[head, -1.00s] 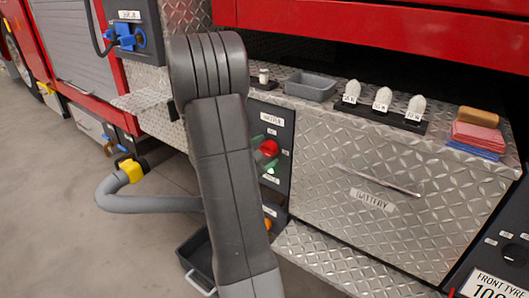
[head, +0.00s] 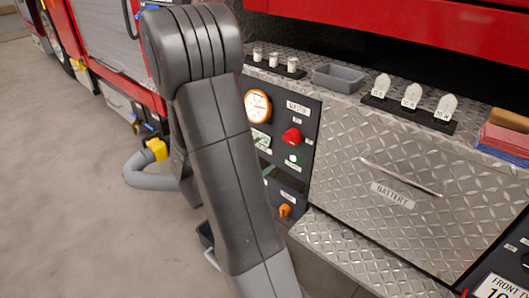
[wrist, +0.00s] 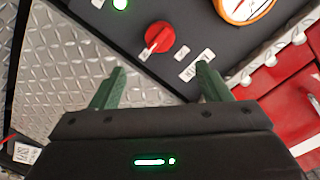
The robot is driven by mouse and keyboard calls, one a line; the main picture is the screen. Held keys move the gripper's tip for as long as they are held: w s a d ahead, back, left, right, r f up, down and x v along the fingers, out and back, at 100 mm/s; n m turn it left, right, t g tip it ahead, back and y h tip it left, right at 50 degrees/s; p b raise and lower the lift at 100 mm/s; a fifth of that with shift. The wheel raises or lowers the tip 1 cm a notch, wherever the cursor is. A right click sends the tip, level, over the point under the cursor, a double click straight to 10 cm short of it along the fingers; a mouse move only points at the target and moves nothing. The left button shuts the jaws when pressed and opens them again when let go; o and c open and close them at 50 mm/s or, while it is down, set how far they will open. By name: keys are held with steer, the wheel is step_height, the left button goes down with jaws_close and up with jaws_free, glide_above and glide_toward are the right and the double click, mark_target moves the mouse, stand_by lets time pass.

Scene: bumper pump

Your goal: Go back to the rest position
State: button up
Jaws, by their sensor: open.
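My gripper (wrist: 155,85) shows in the wrist view with its two green fingers spread apart and nothing between them. Beyond the fingers is a dark control panel with a red rotary knob (wrist: 158,38), a lit green lamp (wrist: 120,4) and an orange-rimmed gauge (wrist: 243,8). In the head view my grey arm stands in front and hides my gripper. To its right the same panel shows the gauge (head: 258,106), the red knob (head: 292,136), the green lamp (head: 293,158) and an orange knob (head: 285,211).
A diamond-plate drawer labelled BATTERY (head: 400,180) is right of the panel. The ledge above holds a grey tray (head: 338,77), a rack of white bulbs (head: 411,97) and folded cloths (head: 505,138). A grey hose with a yellow coupling (head: 156,149) is at left. Open floor (head: 60,200) lies left.

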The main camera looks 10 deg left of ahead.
mark_target(288, 140)
stand_by(0.3)
steer(key=b+x, duration=0.2)
steer(key=x, duration=1.2)
steer(key=shift+b, duration=0.35)
steer(key=shift+s, duration=0.1)
